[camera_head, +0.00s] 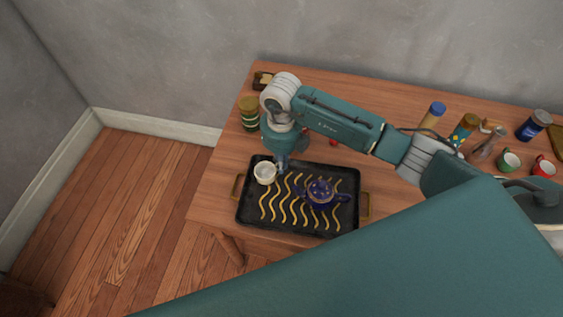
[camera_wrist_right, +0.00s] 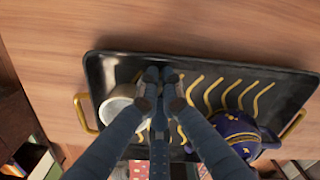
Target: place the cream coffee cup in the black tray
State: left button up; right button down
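The cream coffee cup (camera_head: 265,173) is at the left end of the black tray (camera_head: 249,207), upright, inside its rim. I cannot tell whether its base touches the tray. It also shows in the right wrist view (camera_wrist_right: 116,102), left of my fingers, with its handle hidden. The tray's dark floor shows in the wrist view too (camera_wrist_right: 104,70). My right gripper (camera_head: 282,169) is at the cup's right side, pointing down. In the wrist view its fingertips (camera_wrist_right: 159,76) are nearly together against the cup's side, seemingly on the hidden handle. My left gripper is not in view.
A dark blue teapot (camera_head: 320,193) stands in the tray right of the cup. A green jar (camera_head: 249,113) stands behind the tray. Bottles, a blue can (camera_head: 534,125), a green mug (camera_head: 509,161) and a red mug (camera_head: 543,167) stand at the right of the wooden table (camera_head: 219,178).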

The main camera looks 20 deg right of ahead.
jog(key=shift+f, duration=0.15)
jog(key=c, duration=2)
grip_release()
jog(key=shift+r, duration=0.3)
notch_tip(320, 180, up, 12)
jog(key=shift+f+b, duration=0.1)
jog(key=shift+b, duration=1)
